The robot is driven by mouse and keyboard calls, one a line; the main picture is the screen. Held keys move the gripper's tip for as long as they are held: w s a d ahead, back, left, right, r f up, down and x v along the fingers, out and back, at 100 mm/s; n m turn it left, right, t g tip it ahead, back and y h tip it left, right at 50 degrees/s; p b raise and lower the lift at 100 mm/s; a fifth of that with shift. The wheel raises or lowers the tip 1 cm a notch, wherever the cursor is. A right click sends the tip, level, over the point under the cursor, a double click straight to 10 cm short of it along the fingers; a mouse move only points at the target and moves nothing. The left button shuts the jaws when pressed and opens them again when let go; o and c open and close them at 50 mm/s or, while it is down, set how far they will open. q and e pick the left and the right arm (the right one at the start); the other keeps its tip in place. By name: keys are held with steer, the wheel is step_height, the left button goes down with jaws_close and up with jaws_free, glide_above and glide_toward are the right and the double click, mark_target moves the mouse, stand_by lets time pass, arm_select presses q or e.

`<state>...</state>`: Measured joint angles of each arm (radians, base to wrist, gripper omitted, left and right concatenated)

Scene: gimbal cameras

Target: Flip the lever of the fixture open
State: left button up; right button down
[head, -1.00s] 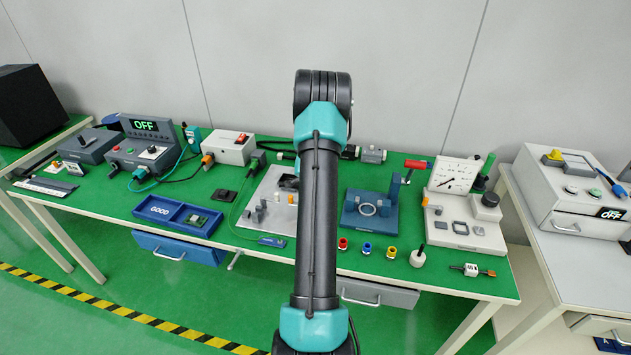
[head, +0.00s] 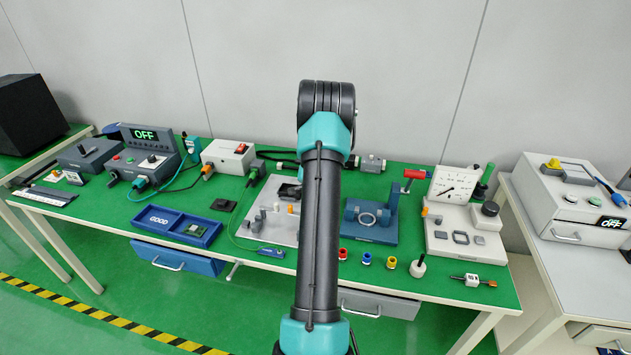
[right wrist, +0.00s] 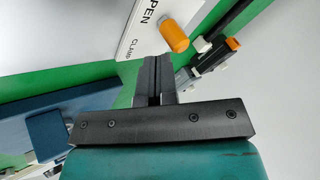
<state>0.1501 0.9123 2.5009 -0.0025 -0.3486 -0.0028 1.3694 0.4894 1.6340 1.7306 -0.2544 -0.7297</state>
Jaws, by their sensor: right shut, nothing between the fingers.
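The fixture that best fits is the light grey plate (head: 262,232) with small parts on it, left of the arm in the head view. The arm covers its right part. In the right wrist view a white panel (right wrist: 118,42) carries lettering that reads "PEN" and "CLAMP". An orange cylindrical knob (right wrist: 174,35) lies over the panel's edge; its lever shaft is not clearly seen. My right gripper (right wrist: 151,65) is shut and empty, its tips just below and left of the knob, apart from it in the picture. In the head view this gripper is hidden behind my arm. My left gripper is not in view.
A blue fixture (head: 378,234) with a ring stands right of the arm, and a blue body (right wrist: 42,128) fills the wrist view's left. A dark bar with an orange and white fitting (right wrist: 215,60) lies right of the knob. A blue tray (head: 160,221) stands left.

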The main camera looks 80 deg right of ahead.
steer(key=v, duration=1.6)
steer(key=shift+w+a, duration=0.2)
steer(key=shift+a, duration=0.1)
steer(key=shift+r, duration=0.1)
